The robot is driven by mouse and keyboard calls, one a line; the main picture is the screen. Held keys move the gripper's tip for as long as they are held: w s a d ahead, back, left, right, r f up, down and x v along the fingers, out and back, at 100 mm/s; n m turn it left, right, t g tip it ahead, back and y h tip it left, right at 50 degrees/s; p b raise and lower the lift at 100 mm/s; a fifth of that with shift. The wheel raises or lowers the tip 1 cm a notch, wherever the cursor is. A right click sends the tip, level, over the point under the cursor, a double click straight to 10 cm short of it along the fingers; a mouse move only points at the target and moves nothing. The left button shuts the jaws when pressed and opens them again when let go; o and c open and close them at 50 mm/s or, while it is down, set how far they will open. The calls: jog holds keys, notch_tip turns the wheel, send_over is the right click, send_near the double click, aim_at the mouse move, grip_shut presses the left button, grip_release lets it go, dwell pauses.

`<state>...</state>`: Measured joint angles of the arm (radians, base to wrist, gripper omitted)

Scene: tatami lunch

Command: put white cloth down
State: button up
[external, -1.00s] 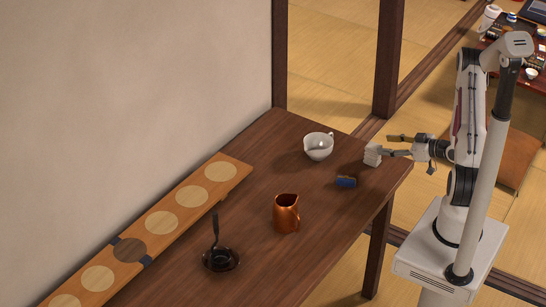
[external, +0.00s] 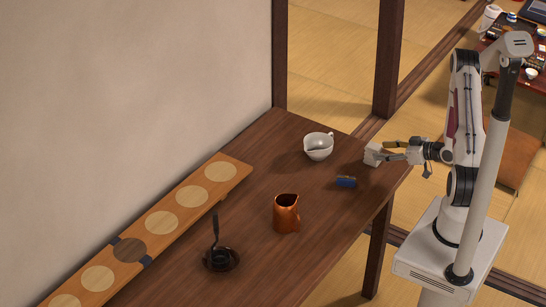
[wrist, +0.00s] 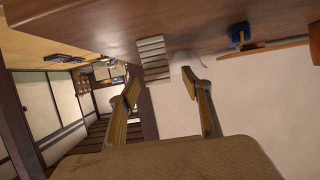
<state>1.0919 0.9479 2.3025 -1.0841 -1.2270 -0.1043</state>
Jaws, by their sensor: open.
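The white cloth (external: 374,154) is a small folded stack near the table's right corner. In the wrist view it shows as pale, striped layers (wrist: 153,60) against the table. My gripper (external: 388,150) is beside the cloth, on its right, at about tabletop height. In the wrist view my gripper (wrist: 160,86) has its two fingers spread apart, with the cloth's near end between or just past the tips. I cannot tell whether a finger touches it. The wrist view is tilted, with the tabletop along its upper edge.
On the dark wooden table (external: 262,190) are a white bowl (external: 318,150), a blue block (external: 346,181), a copper pitcher (external: 286,216) and a dark dish with an upright handle (external: 221,260). A long board with round inlays (external: 190,202) lies along the wall.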

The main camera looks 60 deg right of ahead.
aim_at(373, 152)
jog(key=shift+w, duration=0.15)
jog(key=shift+w+d+f, duration=0.1)
jog(key=shift+w+f, duration=1.05)
jog(key=shift+w, duration=0.2)
jog(key=shift+x, duration=0.9)
jog(key=c, duration=1.3)
jog(key=shift+r, duration=0.15)
jog(key=shift+r, duration=4.85)
